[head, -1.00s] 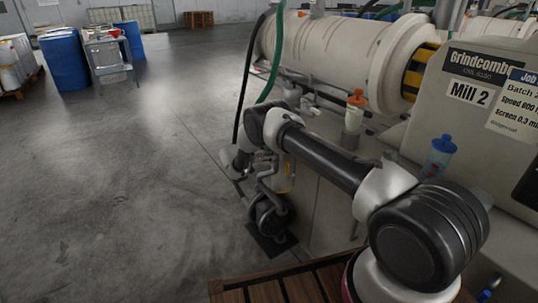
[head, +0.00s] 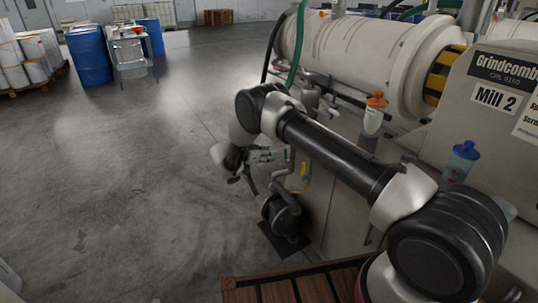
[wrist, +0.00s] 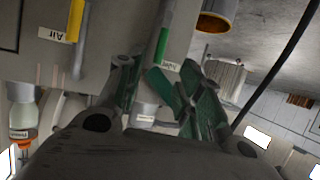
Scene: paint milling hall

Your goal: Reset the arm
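My gripper (head: 243,180) hangs at the end of my bent arm, over the floor just left of the mill's pipework. In the wrist view my gripper (wrist: 155,82) shows two dark fingers with green pads, spread apart. The wrist view looks upside down, with labelled machine panels close beyond the fingers. How far the fingertips are from those panels I cannot tell.
The mill (head: 350,50) and its pump pipework (head: 283,208) stand close right of my arm. An orange-topped bottle (head: 373,117) and a blue-capped bottle (head: 459,162) stand on it. A wooden slatted pallet (head: 300,287) lies below. Open floor (head: 110,190) stretches left, with blue drums (head: 89,56) behind.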

